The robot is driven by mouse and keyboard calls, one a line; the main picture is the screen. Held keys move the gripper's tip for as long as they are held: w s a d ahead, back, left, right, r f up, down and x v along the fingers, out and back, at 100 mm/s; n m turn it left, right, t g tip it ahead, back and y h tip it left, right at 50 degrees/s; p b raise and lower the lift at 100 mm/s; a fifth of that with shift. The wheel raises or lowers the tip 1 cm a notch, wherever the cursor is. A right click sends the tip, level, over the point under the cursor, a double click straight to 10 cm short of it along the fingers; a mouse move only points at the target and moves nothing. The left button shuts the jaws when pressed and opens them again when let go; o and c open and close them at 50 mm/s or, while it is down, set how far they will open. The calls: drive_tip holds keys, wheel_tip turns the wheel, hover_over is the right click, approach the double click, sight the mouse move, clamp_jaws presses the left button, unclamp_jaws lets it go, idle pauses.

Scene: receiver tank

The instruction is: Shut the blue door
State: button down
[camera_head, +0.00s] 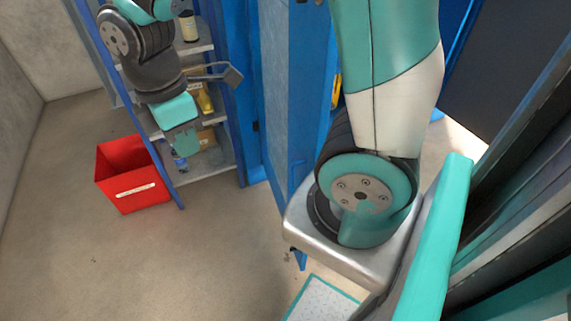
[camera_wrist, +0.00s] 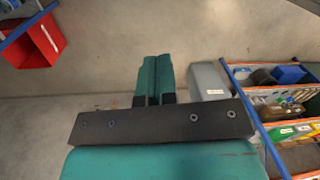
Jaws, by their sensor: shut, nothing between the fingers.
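The blue door (camera_head: 288,95) stands ajar in the middle of the head view, as a tall panel seen at a steep angle. My arm hides part of its right side and lower end. My gripper (camera_head: 184,145) is at the upper left of the head view, left of the door and apart from it, in front of a shelf. In the wrist view, its two teal fingers (camera_wrist: 153,80) are together with nothing between them. I cannot make out the door in the wrist view.
A blue-framed shelf (camera_head: 205,172) with bottles and boxes stands left of the door. A red bin (camera_head: 133,176) is on the floor beside it and shows in the wrist view (camera_wrist: 32,42). Another shelf with bins (camera_wrist: 285,105) is at right there. The floor at lower left is clear.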

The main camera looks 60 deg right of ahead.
drive_tip(key=w+d+f+n+g+h+b, duration=0.2)
drive_tip(key=d+f+n+g+h, duration=0.15)
drive_tip(key=d+f+n, duration=0.45)
drive_tip(key=w+d+f+n+g+h+b, duration=0.15)
drive_tip(key=d+f+n+h, duration=0.35)
drive_tip(key=d+f, duration=0.5)
drive_tip(key=s+d+f+n+y+b, duration=0.1)
drive_tip(key=s+d+f, duration=0.6)
drive_tip(key=shift+d, duration=0.15)
drive_tip(key=shift+s, duration=0.15)
